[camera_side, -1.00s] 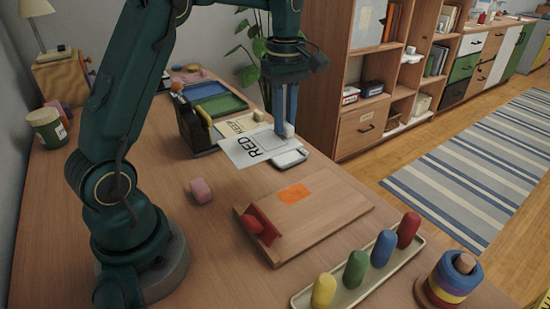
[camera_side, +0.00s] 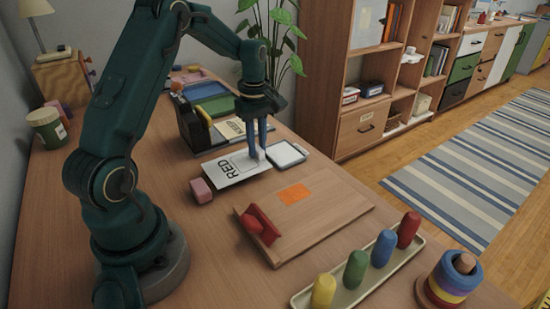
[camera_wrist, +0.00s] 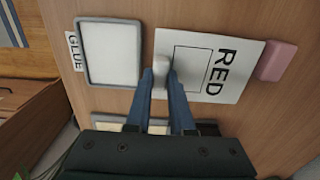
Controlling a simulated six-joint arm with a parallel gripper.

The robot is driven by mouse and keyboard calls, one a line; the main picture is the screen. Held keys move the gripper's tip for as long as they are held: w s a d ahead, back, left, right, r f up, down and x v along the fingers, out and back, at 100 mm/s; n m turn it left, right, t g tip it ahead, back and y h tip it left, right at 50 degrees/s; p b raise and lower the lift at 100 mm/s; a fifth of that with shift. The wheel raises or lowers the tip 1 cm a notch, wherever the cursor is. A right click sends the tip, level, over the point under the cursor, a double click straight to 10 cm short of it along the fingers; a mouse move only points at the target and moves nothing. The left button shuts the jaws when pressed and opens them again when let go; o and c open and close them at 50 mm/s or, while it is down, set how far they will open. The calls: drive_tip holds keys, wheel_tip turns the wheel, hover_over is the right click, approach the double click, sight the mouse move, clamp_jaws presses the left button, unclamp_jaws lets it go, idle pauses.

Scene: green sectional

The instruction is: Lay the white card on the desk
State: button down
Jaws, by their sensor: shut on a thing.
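The white card (camera_side: 232,167), printed "RED" with an outlined box, is just above or on the desk (camera_side: 150,215); I cannot tell if it touches. My gripper (camera_side: 258,155) is shut on a small pale knob (camera_wrist: 161,70) at the card's edge. In the wrist view the white card (camera_wrist: 214,66) extends to the right of my blue fingers (camera_wrist: 164,82), close beside the pink block (camera_wrist: 277,61). In the side view the pink block (camera_side: 201,190) sits just left of the card.
A grey-rimmed white tray (camera_side: 287,155) lies right of the card, by a "GLUE" label (camera_wrist: 73,51). A wooden board (camera_side: 318,215) with an orange square and red piece lies in front.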

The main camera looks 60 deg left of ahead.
drive_tip(key=shift+f, duration=0.9)
drive_tip(key=shift+f, duration=0.1)
drive_tip(key=c, duration=1.1)
unclamp_jaws()
drive_tip(key=s+d+r+m+t, duration=0.1)
drive_tip(key=d+r+m, duration=0.3)
drive_tip(key=r, duration=1.1)
drive_tip(key=s+d+m+t, duration=0.1)
drive_tip(key=s+d+m, duration=0.3)
drive_tip(key=s+d+m+t, duration=0.2)
drive_tip(key=s+d+m, duration=0.3)
drive_tip(key=s+d+m+t, duration=0.1)
drive_tip(key=s+d+m, duration=0.3)
drive_tip(key=d+m, duration=0.1)
drive_tip(key=shift+s+f+t, duration=0.15)
drive_tip(key=shift+s+t, duration=0.15)
drive_tip(key=shift+s, duration=0.05)
